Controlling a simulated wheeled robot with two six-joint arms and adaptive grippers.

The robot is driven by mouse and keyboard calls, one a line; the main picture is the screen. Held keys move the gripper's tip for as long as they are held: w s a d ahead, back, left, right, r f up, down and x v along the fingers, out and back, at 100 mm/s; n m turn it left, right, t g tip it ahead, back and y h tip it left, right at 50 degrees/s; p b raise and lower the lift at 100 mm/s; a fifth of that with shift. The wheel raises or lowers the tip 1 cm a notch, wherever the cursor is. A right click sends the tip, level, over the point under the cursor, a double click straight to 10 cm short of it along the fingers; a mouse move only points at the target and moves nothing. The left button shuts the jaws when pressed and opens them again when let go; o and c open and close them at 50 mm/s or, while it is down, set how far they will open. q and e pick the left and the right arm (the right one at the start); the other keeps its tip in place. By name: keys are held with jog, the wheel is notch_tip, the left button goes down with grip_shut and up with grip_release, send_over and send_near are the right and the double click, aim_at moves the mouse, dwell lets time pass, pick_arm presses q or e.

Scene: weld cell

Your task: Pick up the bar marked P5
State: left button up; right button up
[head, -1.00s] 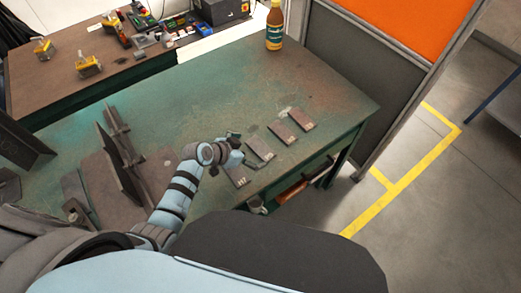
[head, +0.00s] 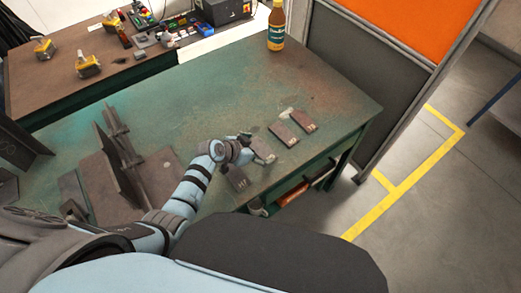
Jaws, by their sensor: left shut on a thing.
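Several flat grey-brown bars lie near the right front edge of the green bench. My left gripper (head: 246,143) is over the far end of the second bar from the left (head: 264,154) and is shut on it. The gripper hides that end, and the bar's marking is too small to read. The bar marked H7 (head: 236,180) lies to its left, partly under my left arm. Two more bars, one in the middle (head: 283,133) and one at the far right (head: 303,120), lie apart on the bench, with marks I cannot read. My right gripper is not in view.
The green bench (head: 210,105) is clear behind the bars. Dark upright plates (head: 120,165) stand left of my arm. An open drawer (head: 305,185) is below the front edge.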

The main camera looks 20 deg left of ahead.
aim_at(258, 152)
pick_arm(q)
jog(key=r+p, duration=0.1)
jog(key=r, duration=0.2)
jog(key=r+p, duration=0.1)
jog(key=r, duration=0.2)
jog(key=shift+w, duration=0.2)
grip_shut()
notch_tip(258, 152, up, 14)
jog(key=p, duration=0.2)
jog(key=shift+s+p, duration=0.2)
jog(key=shift+p, duration=0.15)
jog(key=c, duration=0.7)
grip_release()
jog(key=shift+c, duration=0.2)
jog(key=o, duration=1.8)
jog(key=shift+f, duration=0.1)
